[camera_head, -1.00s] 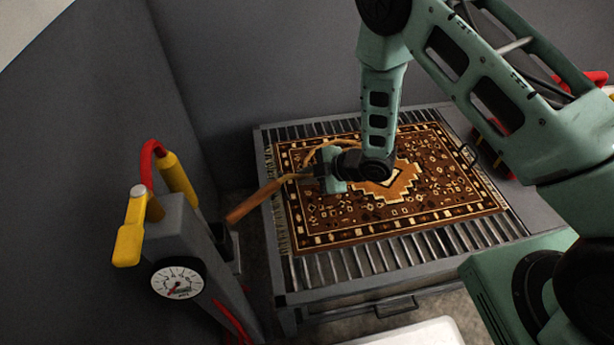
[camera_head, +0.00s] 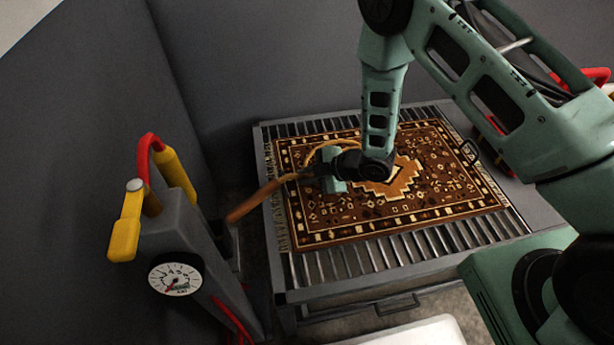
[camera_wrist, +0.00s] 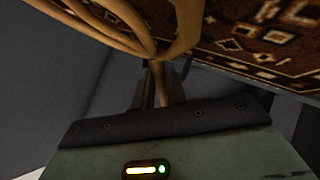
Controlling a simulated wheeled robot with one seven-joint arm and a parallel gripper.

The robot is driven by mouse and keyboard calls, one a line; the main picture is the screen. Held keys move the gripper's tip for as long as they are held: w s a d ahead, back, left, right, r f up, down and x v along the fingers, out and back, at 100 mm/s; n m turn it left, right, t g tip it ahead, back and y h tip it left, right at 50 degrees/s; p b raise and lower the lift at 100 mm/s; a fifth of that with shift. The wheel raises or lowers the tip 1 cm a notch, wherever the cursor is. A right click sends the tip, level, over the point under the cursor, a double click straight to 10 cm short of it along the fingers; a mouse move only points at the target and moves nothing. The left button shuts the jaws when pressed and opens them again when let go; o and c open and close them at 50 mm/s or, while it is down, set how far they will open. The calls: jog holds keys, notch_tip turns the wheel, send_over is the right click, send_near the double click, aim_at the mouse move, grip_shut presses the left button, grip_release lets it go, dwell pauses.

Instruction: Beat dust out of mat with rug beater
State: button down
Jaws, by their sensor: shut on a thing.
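The patterned brown and cream mat (camera_head: 440,190) lies flat on a slatted metal rack in the head view; it also shows at the top right of the wrist view (camera_wrist: 262,40). My gripper (camera_head: 316,172) is over the mat's left half and is shut on the rug beater. The beater's wooden handle (camera_head: 256,202) sticks out to the left past the mat's fringed edge. Its looped cane head (camera_head: 322,149) is partly hidden behind my gripper; the loops fill the upper left of the wrist view (camera_wrist: 128,22). I cannot tell whether the head touches the mat.
The slatted rack (camera_head: 375,254) has a front handle and bare slats around the mat. A grey post with a pressure gauge (camera_head: 175,275) and yellow and red fittings stands at left. Dark grey walls close in the left and back. A white surface (camera_head: 415,334) is at the bottom.

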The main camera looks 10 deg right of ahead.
aim_at(298, 187)
jog(key=shift+r, duration=0.8)
jog(key=shift+f, duration=0.1)
notch_tip(298, 187, down, 5)
jog(key=b, duration=0.3)
jog(key=shift+f+b, duration=0.15)
jog(key=shift+b, duration=0.2)
jog(key=shift+r+p, duration=0.55)
jog(key=shift+r, duration=0.05)
jog(key=shift+r+p, duration=1.55)
jog(key=shift+r, duration=0.45)
jog(key=shift+r, duration=0.1)
